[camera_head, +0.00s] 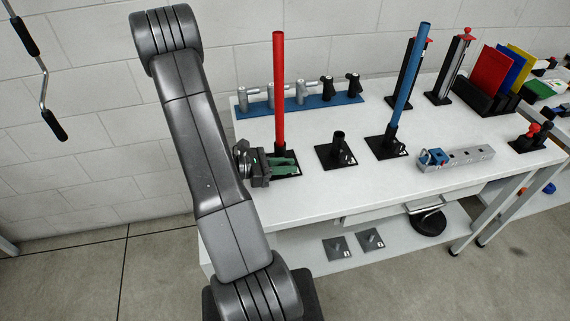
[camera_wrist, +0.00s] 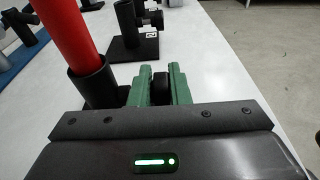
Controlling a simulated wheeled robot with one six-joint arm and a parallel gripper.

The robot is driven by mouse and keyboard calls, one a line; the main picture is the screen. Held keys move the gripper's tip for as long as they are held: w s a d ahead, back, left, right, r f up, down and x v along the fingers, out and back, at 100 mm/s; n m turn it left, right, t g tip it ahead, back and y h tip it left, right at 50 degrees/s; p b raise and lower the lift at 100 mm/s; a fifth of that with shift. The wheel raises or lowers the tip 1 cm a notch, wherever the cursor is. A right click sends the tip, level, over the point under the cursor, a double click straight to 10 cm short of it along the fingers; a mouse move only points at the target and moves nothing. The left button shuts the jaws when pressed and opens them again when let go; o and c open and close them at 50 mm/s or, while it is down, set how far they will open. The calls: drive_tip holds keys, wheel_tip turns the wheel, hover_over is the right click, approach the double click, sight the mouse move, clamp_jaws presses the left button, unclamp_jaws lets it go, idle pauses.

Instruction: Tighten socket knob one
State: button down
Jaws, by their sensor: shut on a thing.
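A red rod (camera_head: 279,90) stands upright in a black socket at the left front of the white table; this socket (camera_wrist: 97,85) shows more closely in the wrist view. My gripper (camera_head: 297,164) is low beside this socket, its green fingers level. In the wrist view my gripper (camera_wrist: 161,74) is shut on a dark round knob (camera_wrist: 160,82) at the socket's right side. The fingers hide part of the knob, and its stem is hard to see. In the head view the arm and gripper cover part of the socket base.
An empty black socket (camera_head: 338,150) stands to the right, then one holding a blue rod (camera_head: 409,80). A grey block (camera_head: 458,158) lies farther right. A blue rack (camera_head: 335,107) with several fittings is behind. Clear white tabletop (camera_head: 330,190) lies in front.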

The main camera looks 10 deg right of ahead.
drive_tip(key=y+p, duration=0.1)
drive_tip(key=y, duration=0.3)
drive_tip(key=shift+d, duration=0.2)
drive_tip(key=shift+y+p, duration=0.3)
drive_tip(key=shift+y, duration=1)
drive_tip(key=shift+f, duration=0.1)
drive_tip(key=c, duration=1.4)
unclamp_jaws()
drive_tip(key=shift+o, duration=0.2)
drive_tip(key=v, duration=1.3)
drive_tip(key=shift+w+r+p, duration=0.15)
drive_tip(key=shift+r+p, duration=0.25)
drive_tip(key=shift+a, duration=0.1)
